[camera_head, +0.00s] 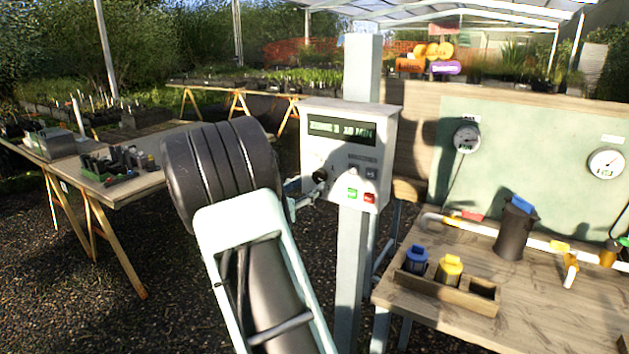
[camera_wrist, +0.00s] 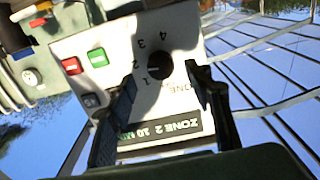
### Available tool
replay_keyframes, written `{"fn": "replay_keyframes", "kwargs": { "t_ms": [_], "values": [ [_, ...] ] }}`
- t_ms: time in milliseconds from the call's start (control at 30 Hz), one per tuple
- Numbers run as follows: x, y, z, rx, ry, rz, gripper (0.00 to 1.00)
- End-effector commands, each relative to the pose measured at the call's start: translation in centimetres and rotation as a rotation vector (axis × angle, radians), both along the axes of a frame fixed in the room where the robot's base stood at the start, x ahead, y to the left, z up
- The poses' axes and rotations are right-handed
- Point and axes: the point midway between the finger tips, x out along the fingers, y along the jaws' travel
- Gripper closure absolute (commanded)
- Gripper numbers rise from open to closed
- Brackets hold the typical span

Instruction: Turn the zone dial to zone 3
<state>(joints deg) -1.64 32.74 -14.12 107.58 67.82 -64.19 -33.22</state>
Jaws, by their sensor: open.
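The zone dial is a round dark knob on the white control box (camera_head: 387,122). It shows in the head view (camera_head: 320,175) and in the wrist view (camera_wrist: 158,67), with the numbers 1 to 4 printed around it. The box's display (camera_wrist: 165,137) reads ZONE 2 10 MIN in the wrist view, which sees it inverted. My gripper (camera_head: 300,194) is at the dial. In the wrist view my gripper (camera_wrist: 161,71) is open, one finger on each side of the dial with visible gaps. The dial's pointer mark cannot be made out.
A green button (camera_wrist: 98,58) and a red button (camera_wrist: 72,66) are on the same panel, close to one finger. The box stands on a grey post (camera_head: 350,270). A wooden bench (camera_head: 500,310) with a small caddy is at the right; another table (camera_head: 145,185) is at the left.

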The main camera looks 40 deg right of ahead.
Motion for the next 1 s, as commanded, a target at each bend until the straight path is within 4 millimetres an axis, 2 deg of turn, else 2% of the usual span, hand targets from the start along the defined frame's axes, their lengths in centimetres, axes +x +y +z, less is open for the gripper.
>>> {"fn": "replay_keyframes", "kwargs": {
  "t_ms": [100,300,667,1000],
  "values": [
    [0.8,-2.1,0.0,0.0,0.0,-0.002,0.53],
    [1.6,-4.0,0.0,0.001,-0.001,0.0,0.53],
    [1.8,-4.4,0.0,0.001,-0.002,0.001,0.53],
    [1.8,-4.4,0.0,0.001,-0.002,0.001,0.9]
  ]
}}
